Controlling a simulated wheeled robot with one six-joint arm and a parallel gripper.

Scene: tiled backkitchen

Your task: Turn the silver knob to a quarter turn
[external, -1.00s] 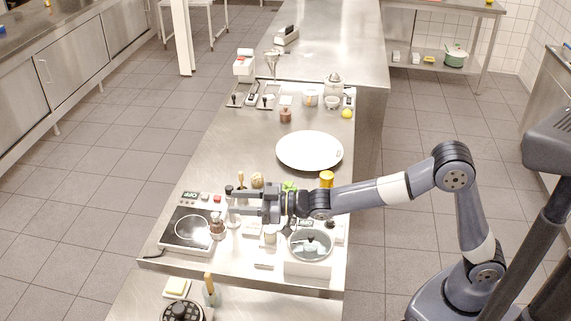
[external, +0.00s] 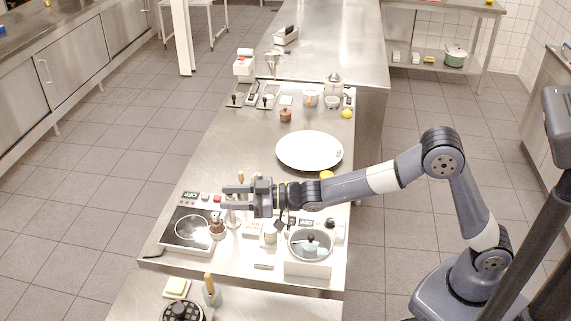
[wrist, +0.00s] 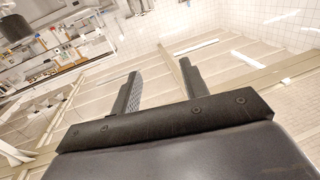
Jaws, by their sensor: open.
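The knob's turn angle is too small to read. My gripper (external: 225,199) is open and empty, its fingers pointing left, just right of the red button in the picture. Its height above the counter is unclear. The wrist view shows both fingers apart (wrist: 158,82) with nothing between them; the knob is not visible there.
A brown-topped whisk or jar (external: 217,229) stands on the hot plate's right side. A large white plate (external: 309,151) lies behind. Small items crowd the counter beneath my gripper.

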